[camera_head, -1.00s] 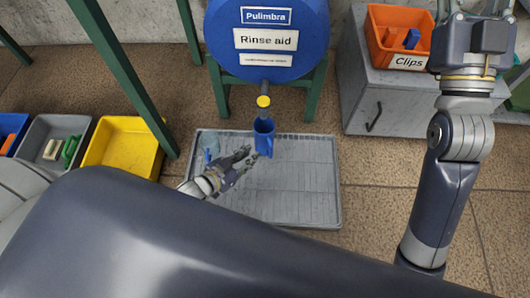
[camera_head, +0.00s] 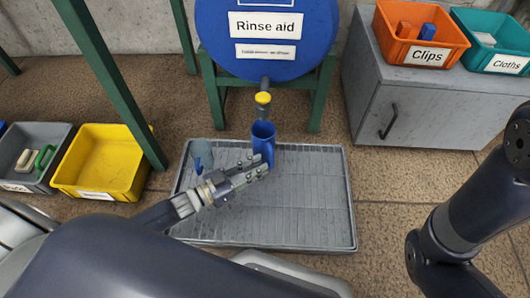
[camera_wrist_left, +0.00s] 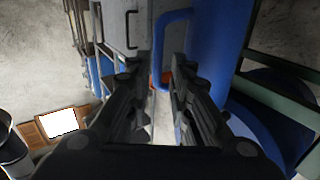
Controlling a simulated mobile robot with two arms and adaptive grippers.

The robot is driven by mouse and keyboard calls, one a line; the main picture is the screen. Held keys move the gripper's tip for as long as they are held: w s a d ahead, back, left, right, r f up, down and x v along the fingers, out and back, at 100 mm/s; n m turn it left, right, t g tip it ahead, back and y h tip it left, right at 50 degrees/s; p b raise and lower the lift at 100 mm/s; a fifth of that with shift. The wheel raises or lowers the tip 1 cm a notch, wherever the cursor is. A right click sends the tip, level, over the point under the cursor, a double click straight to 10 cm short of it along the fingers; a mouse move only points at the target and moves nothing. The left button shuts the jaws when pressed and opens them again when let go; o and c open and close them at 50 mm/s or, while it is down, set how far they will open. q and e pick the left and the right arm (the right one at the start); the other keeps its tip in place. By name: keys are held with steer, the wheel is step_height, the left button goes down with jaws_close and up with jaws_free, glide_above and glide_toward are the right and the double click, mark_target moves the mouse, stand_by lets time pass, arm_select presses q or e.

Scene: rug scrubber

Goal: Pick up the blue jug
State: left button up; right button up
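The blue jug (camera_head: 263,134) stands upright on the grey ribbed tray (camera_head: 310,220), below the yellow-capped tap (camera_head: 263,98) of the blue drum. In the left wrist view the jug (camera_wrist_left: 220,40) is upper right, with its handle (camera_wrist_left: 160,45) facing my fingers. My left gripper (camera_head: 260,167) is at the jug's lower front. Its fingers are apart, with the lower part of the handle showing in the gap between them. I cannot tell whether they touch it. My right arm shows at the right, but its gripper is out of view.
The Rinse aid drum (camera_head: 265,40) rests on a green stand behind. A grey cabinet (camera_head: 430,110) bears orange (camera_head: 420,55) and teal bins. Yellow (camera_head: 105,160) and grey bins sit left. The tray's right side is clear.

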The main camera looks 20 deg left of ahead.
mark_target(272, 167)
arm_select(q)
steer(key=b+x, duration=0.2)
steer(key=x, duration=0.1)
steer(key=b+x, duration=0.2)
steer(key=shift+s+f, duration=0.1)
steer(key=shift+f, duration=0.3)
steer(key=shift+w+d+r, duration=0.15)
steer(key=shift+w+d, duration=0.1)
jaws_close()
